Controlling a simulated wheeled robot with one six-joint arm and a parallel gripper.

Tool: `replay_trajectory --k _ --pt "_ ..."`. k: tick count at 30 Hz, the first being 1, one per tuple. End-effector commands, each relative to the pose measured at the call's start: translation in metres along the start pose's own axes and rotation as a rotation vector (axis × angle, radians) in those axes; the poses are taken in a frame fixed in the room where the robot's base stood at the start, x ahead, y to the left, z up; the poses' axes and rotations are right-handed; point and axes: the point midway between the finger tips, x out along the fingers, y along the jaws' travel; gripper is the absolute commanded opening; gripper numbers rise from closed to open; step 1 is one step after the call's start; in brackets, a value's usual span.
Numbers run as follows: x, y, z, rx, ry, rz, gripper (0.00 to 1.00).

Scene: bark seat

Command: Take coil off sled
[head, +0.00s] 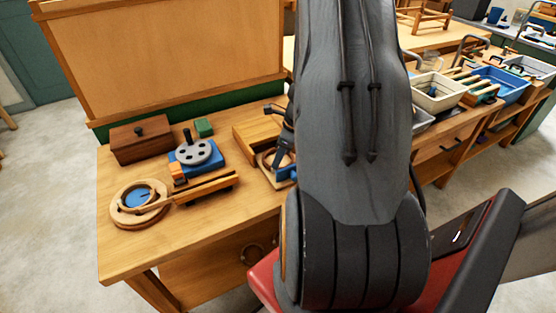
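A pale wooden ring (116,213) that may be the coil lies around a blue disc (140,198) at the front left of the workbench. A long wooden piece (207,189) on dark feet, possibly the sled, lies just right of it. A second rounded wooden piece (263,160) with blue parts sits farther right, partly behind my arm; I cannot tell which piece is the coil. My gripper (284,148) is dark, mostly hidden by my arm, and close to this right-hand piece. Whether it touches or holds anything is hidden.
A dark wooden box (140,143) with a knob stands at the back left. A blue block (207,160) carries a grey holed disc (194,153), and a small green block (204,127) is behind it. A wooden back panel (165,45) rises behind. The bench's front strip is clear.

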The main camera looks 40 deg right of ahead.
Motion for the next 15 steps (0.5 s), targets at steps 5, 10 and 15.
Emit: replay_trajectory --k 5,10,15 --pt "0.024 0.002 0.001 -0.001 0.001 0.003 0.19" --pt "0.031 0.001 0.001 -0.001 0.000 0.000 0.19" --pt "0.031 0.001 0.001 -0.001 0.000 0.000 0.19"
